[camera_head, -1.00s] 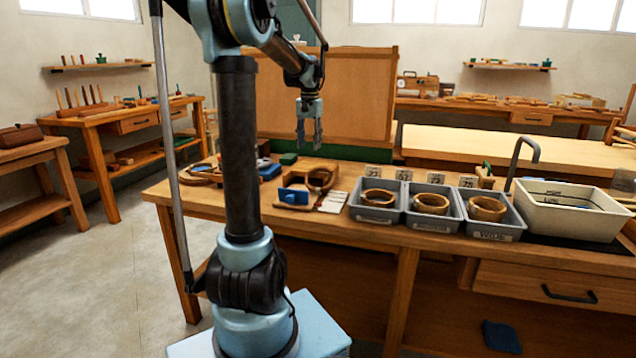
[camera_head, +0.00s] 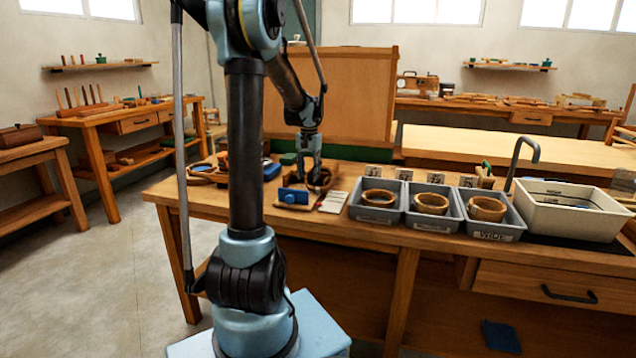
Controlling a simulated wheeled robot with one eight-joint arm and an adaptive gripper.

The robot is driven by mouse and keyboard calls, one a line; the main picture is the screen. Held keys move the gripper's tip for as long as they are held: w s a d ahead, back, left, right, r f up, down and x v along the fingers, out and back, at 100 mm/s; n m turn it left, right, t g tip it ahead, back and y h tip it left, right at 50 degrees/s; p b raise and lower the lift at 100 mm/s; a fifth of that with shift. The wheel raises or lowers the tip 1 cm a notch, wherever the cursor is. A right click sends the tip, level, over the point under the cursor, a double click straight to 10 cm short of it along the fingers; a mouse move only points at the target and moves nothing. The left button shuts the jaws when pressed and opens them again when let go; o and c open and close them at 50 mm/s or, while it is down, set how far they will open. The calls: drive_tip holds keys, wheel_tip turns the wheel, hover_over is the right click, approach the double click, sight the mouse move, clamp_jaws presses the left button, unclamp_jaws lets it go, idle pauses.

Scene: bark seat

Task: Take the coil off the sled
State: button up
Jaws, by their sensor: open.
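The coil (camera_head: 324,187) is a brown ring of bark on a wooden sled (camera_head: 276,206) on the workbench, left of the grey bins. A blue block with a round knob (camera_head: 293,196) stands at the sled's front, beside the coil. My gripper (camera_head: 309,176) points down at the coil, with its fingers open. The fingers overlap the coil's left part in the picture. I cannot tell whether they touch it or are around its wall. Part of the coil and sled is hidden behind the fingers and the block.
Three grey bins (camera_head: 433,222) hold one ring each, with small number cards behind them. A pale tub (camera_head: 570,216) stands at the right. A white card (camera_head: 334,202) lies right of the sled. An upright wooden panel (camera_head: 350,100) stands behind the bench.

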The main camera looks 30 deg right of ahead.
drive_tip(key=shift+f, duration=0.7)
drive_tip(key=shift+c, duration=0.2)
clamp_jaws()
